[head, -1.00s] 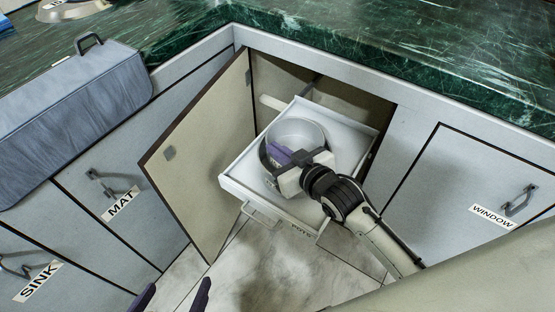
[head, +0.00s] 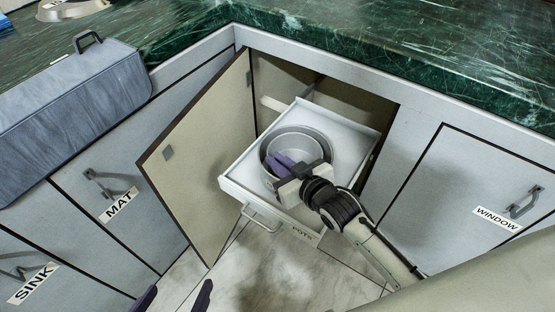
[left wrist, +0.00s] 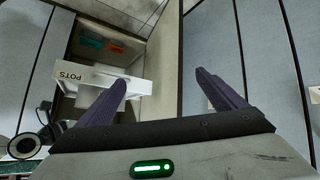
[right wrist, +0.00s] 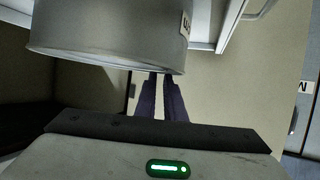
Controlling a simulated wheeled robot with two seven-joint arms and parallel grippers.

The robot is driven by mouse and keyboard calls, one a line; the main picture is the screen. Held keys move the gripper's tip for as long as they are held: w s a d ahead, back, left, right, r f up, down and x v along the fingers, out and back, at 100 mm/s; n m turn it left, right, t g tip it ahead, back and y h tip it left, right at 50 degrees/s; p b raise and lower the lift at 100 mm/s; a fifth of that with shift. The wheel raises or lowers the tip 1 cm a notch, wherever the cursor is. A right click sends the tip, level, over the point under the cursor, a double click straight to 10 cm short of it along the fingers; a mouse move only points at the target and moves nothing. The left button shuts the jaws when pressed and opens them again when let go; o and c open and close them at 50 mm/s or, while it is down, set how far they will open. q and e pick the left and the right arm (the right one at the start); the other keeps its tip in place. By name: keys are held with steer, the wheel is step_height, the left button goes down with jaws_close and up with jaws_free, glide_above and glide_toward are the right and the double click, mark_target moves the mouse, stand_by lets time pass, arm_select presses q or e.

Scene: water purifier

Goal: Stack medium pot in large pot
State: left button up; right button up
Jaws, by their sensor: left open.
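A grey metal large pot (head: 265,160) stands in the pulled-out drawer; it also seems to fill the top of the right wrist view (right wrist: 105,40). A smaller grey medium pot (head: 304,138) shows as an inner ring within its rim. My right gripper (head: 274,160) reaches over the near side of the pots. Its fingers (right wrist: 158,80) are close together, shut on the medium pot as far as I can tell; the contact is hidden behind the pot wall. My left gripper (left wrist: 163,80) is open and empty, low at the front edge of the head view (head: 176,295).
The white drawer (head: 240,186), labelled POTS, sticks out of the corner cabinet. The open cabinet door (head: 200,150) stands to its left. A green marble counter (head: 400,50) runs above. The tiled floor (head: 262,270) in front is clear.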

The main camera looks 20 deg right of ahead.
steer(key=shift+o, duration=0.9)
steer(key=shift+r, duration=0.45)
steer(key=p+v, duration=0.4)
steer(key=v, duration=0.7)
steer(key=s+a+f+m+g, duration=0.1)
steer(key=s+a+f+g, duration=0.1)
steer(key=s+f, duration=0.35)
steer(key=s+a+f+g, duration=0.1)
steer(key=s+f+g, duration=0.1)
steer(key=s, duration=0.6)
arm_select(q)
step_height(320, 180, up, 10)
steer(key=a+y+p, duration=0.1)
steer(key=p, duration=1.2)
steer(key=shift+s+a+m+g, duration=0.3)
steer(key=shift+s+a+g, duration=0.1)
steer(key=shift+s, duration=0.05)
arm_select(e)
step_height(320, 180, up, 8)
steer(key=d, duration=0.1)
steer(key=shift+s+g+h, duration=0.3)
steer(key=shift+s, duration=0.05)
arm_select(q)
steer(key=shift+f, duration=0.2)
arm_select(e)
steer(key=shift+f, duration=0.15)
